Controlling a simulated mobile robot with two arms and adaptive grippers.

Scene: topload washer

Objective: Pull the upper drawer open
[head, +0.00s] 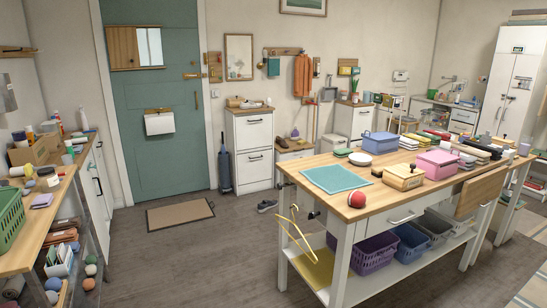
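A white cabinet (253,148) with two drawers stands against the back wall, right of the green door. Its upper drawer (254,128) has a dark handle and looks shut. Its lower drawer (258,170) also looks shut. The cabinet is some distance away across the floor. Neither of my grippers shows in the head view.
A wooden-topped work table (391,194) with baskets below fills the right. A crowded wooden counter (50,197) runs along the left. Open floor lies between, with a doormat (180,215) before the green door (162,130) and a shoe (267,206) near the cabinet.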

